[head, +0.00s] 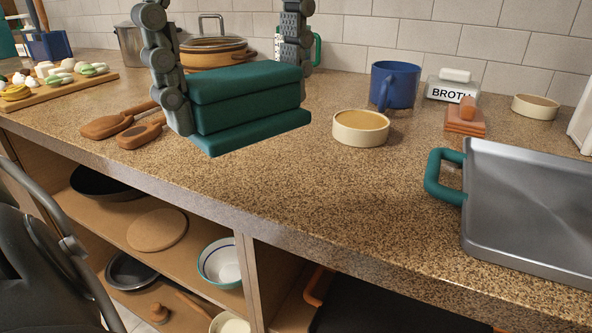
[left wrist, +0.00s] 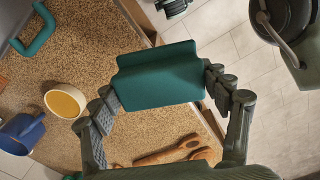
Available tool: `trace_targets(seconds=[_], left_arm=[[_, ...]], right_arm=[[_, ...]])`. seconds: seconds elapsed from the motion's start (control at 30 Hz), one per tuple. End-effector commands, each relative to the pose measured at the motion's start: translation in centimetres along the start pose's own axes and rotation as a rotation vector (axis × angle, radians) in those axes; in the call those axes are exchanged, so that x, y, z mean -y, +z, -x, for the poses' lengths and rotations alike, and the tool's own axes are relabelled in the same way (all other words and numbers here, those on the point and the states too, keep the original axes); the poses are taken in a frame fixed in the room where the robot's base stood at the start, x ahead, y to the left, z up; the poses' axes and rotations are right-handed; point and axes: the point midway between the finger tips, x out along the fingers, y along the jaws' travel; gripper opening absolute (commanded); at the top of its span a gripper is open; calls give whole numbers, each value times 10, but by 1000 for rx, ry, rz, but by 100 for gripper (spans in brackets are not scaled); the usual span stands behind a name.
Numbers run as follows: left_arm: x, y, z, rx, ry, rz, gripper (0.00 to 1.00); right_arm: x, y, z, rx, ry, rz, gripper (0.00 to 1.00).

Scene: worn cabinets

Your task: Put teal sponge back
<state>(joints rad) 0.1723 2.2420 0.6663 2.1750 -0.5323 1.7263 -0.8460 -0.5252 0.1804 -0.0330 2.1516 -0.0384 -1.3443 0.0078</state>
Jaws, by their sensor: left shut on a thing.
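The teal sponge (head: 250,114) is a thick block with stepped layers. It is between the two dark grey fingers of my left gripper (head: 241,108), which is shut on it, one finger at each end. In the head view it appears in front of the pots, over the counter (head: 340,210). The left wrist view also shows the sponge (left wrist: 158,75) between the fingertips of my left gripper (left wrist: 158,92), with the counter's front edge behind it. How high it hangs is hard to tell. My right gripper is not seen.
Wooden spoons (head: 122,127) lie left of the sponge. To the right are a cream bowl (head: 361,129), a blue mug (head: 394,86), a broth container (head: 451,88) and a metal tray (head: 530,215). Bowls and pans fill the open shelves (head: 200,222) below. The counter's middle front is clear.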

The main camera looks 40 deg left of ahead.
Motion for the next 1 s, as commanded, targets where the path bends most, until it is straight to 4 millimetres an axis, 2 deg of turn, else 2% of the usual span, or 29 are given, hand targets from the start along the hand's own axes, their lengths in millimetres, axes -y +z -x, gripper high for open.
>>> trace_targets(seconds=[0.17, 0.4, 0.6, 0.83, 1.0], left_arm=[[-20, -4, -14, 1, -7, -1, 49], [-74, -17, -47, 0, -8, -1, 49], [-105, -24, -66, 0, -3, -1, 49], [-113, -26, -79, 0, -2, -2, 49], [-112, -26, -104, 0, -4, -3, 49]], right_arm=[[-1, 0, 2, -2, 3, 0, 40], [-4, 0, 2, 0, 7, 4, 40], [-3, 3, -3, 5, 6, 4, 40], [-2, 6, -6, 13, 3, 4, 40], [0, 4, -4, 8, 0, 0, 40]])
